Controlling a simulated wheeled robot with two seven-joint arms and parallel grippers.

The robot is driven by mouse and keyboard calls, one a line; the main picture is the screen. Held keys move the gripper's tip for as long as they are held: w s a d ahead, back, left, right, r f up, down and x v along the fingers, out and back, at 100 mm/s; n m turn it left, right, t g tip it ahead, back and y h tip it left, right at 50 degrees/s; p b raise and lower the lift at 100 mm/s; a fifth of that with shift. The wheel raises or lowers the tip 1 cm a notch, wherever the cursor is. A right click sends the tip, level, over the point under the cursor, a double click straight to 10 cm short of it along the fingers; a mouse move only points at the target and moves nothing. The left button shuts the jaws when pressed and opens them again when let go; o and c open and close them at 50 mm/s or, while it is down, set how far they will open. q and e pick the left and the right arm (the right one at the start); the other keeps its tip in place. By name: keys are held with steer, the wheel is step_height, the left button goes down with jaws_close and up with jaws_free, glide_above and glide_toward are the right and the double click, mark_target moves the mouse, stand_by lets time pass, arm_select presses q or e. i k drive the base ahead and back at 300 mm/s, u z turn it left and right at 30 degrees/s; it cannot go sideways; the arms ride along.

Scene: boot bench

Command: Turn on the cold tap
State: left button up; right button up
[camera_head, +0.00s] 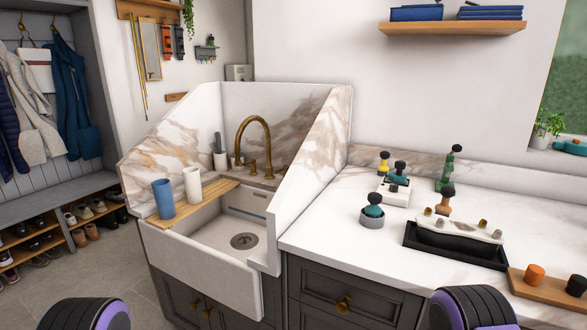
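A brass gooseneck tap (254,121) stands at the back of the white sink (195,243), against a marble splashback. No water stream is visible. Neither of my grippers shows; only rounded black and purple parts of my arms are at the bottom edge.
Marble side walls (312,160) flank the sink. The space over the basin's right part is open.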

mark_target(285, 168)
steer(key=u, duration=1.75)
steer(key=i, duration=1.45)
steer(key=z, duration=2.7)
